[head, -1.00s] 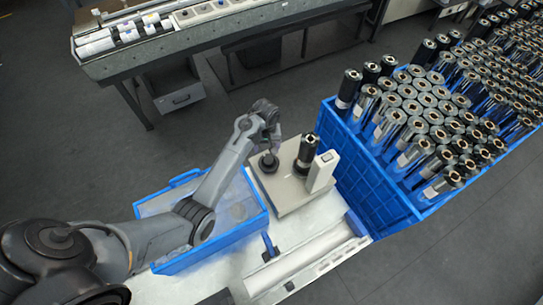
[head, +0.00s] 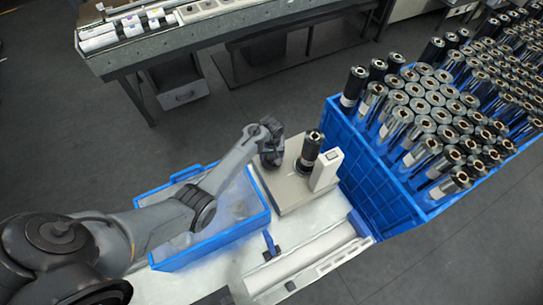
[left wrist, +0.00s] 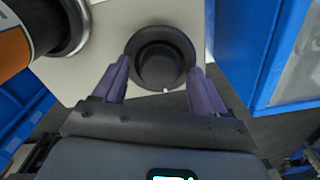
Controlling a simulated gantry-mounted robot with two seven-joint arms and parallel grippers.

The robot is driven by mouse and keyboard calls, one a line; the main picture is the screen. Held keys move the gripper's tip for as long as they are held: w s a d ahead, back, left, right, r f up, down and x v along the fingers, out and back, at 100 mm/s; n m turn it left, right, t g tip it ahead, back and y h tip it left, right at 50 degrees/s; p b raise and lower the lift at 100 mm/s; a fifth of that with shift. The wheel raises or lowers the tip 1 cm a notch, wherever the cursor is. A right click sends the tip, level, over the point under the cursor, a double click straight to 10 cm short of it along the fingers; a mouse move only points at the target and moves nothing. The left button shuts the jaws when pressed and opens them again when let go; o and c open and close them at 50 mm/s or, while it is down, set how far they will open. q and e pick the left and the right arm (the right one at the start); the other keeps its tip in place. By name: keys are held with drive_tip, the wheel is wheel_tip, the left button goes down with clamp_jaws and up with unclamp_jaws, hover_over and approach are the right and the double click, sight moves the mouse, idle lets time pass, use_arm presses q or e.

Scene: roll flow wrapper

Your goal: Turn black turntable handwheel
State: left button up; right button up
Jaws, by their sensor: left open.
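The black handwheel (left wrist: 160,62) is a round disc with a raised hub on the light beige base plate (head: 296,196). My left gripper (left wrist: 162,82) is open, with one purple finger on each side of the handwheel in the left wrist view. I cannot tell whether the fingers touch its rim. In the head view my left gripper (head: 271,158) covers the handwheel. A dark roll (head: 311,148) stands upright on the turntable beside it, and also shows in the left wrist view (left wrist: 28,30). My right gripper is not in view.
A white upright box (head: 326,170) stands beside the roll. A blue crate (head: 372,185) full of several rolls is on the right. A blue bin (head: 222,232) lies under my left arm. A bench (head: 190,48) stands at the back.

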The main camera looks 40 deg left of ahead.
use_arm(q)
drive_tip(key=shift+f, duration=0.1)
drive_tip(key=shift+c, duration=0.4)
drive_tip(key=c, duration=1)
drive_tip(key=shift+m+p, duration=0.95)
drive_tip(key=shift+m, duration=0.25)
drive_tip(key=m+p, duration=0.1)
drive_tip(key=m, duration=0.1)
drive_tip(key=shift+m, duration=0.3)
drive_tip(key=shift+m+p, duration=0.55)
drive_tip(key=shift+m, duration=2.05)
